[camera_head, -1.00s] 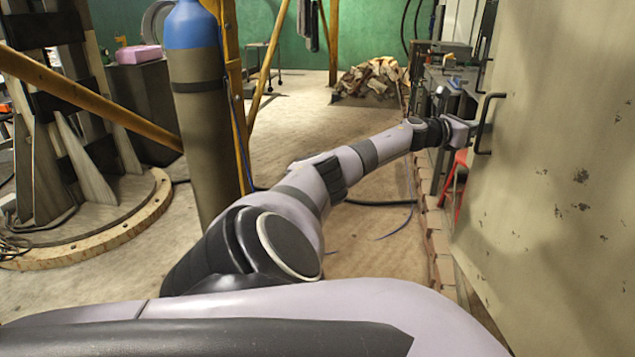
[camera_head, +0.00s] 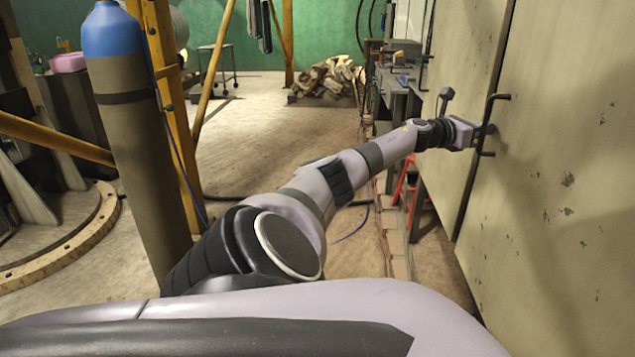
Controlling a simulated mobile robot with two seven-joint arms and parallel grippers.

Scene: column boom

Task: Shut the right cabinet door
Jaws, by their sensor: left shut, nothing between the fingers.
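The right cabinet door (camera_head: 565,160) is the large cream panel with dark chipped spots, at the right of the head view. Its black bar handle (camera_head: 489,112) is near its left edge. The left cabinet door (camera_head: 466,75) shows beyond it, with a dark line between the two panels; the right door looks nearly in line with it. My left gripper (camera_head: 488,131) is shut and empty, at the right door's handle and edge. I cannot tell whether it touches them. My right gripper is not in view.
A blue-topped gas cylinder (camera_head: 135,150) stands at the left beside yellow posts (camera_head: 165,90). A low brick edging (camera_head: 393,235) and a red object (camera_head: 405,185) lie left of the cabinet. The floor in the middle (camera_head: 270,130) is clear.

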